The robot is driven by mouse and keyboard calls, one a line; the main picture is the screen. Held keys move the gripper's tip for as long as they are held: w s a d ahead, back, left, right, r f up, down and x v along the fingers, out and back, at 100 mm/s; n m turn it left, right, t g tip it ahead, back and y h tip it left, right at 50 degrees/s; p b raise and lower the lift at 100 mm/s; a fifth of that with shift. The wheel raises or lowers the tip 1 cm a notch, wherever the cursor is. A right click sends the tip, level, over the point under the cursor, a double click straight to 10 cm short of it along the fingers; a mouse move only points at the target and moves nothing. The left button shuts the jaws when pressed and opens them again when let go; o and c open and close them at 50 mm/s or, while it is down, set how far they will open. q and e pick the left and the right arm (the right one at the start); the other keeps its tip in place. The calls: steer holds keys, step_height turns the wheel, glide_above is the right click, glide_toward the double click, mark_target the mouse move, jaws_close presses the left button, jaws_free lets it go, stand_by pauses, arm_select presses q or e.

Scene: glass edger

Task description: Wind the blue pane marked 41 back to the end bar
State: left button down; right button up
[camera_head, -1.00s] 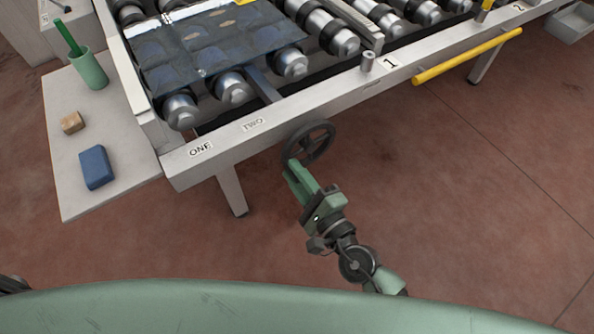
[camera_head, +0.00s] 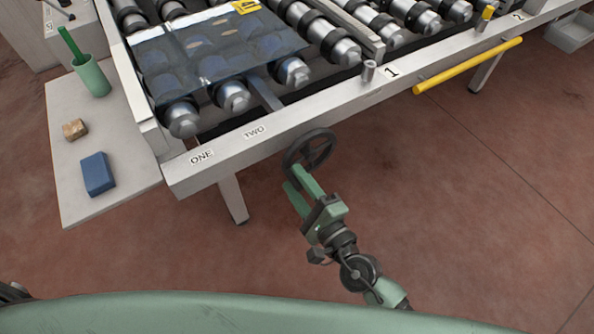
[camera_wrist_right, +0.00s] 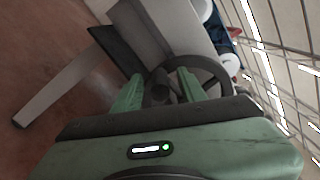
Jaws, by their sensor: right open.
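The blue pane (camera_head: 225,58) lies flat on the rollers at the left end of the roller table. Its yellow tag (camera_head: 245,7) is cut by the top edge; a 4 shows. My right gripper (camera_head: 298,188) is at the wheel's near lower side, fingers apart. In the right wrist view the open fingers (camera_wrist_right: 157,90) point at the handwheel (camera_wrist_right: 212,70), whose hub shows between them. I cannot tell whether they touch it. The end bar is not clearly identifiable. My left gripper is not in view.
A side shelf (camera_head: 110,205) at the left holds a blue block (camera_head: 98,174), a small brown block (camera_head: 75,129) and a green cup (camera_head: 92,77). A yellow bar (camera_head: 468,66) runs along the front rail (camera_head: 330,108).

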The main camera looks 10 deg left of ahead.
step_height(320, 180, up, 20)
steer(key=p, duration=1.1)
steer(key=shift+f, duration=0.1)
